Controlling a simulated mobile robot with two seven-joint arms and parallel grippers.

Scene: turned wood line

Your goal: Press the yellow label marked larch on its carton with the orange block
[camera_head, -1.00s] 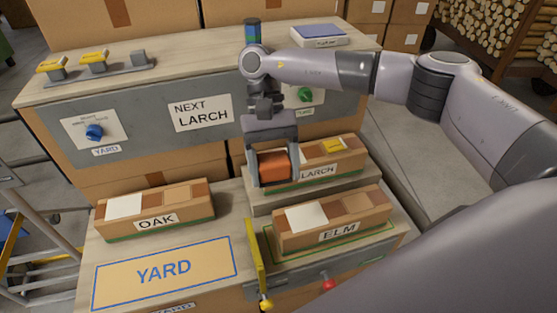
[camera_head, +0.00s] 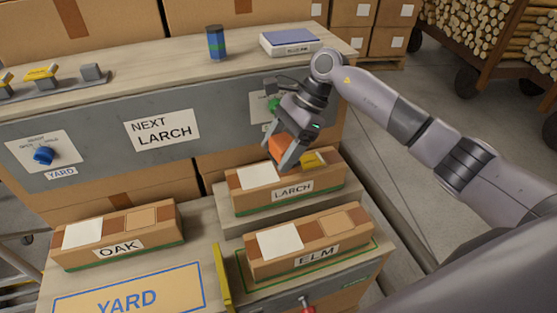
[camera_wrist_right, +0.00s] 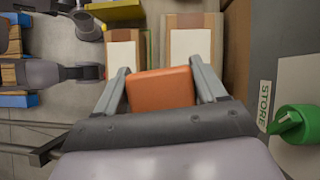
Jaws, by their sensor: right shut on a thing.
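The larch carton (camera_head: 318,192) stands on the raised step behind the elm carton, its LARCH sign facing front. A yellow label (camera_head: 314,159) lies on its top towards the right, partly covered by the gripper's finger. My right gripper (camera_head: 282,156) is shut on the orange block (camera_head: 278,147), tilted over the middle of the larch carton's top, just left of the label. I cannot tell whether the block touches anything. In the right wrist view the orange block (camera_wrist_right: 160,90) sits between both fingers. My left gripper does not show.
The elm carton (camera_head: 275,262) stands in front and the oak carton (camera_head: 95,254) at left. A grey panel behind has a NEXT LARCH sign (camera_head: 162,131), a blue knob (camera_head: 43,156) and a green knob (camera_wrist_right: 293,122). A yellow bar (camera_head: 222,275) stands beside the elm carton.

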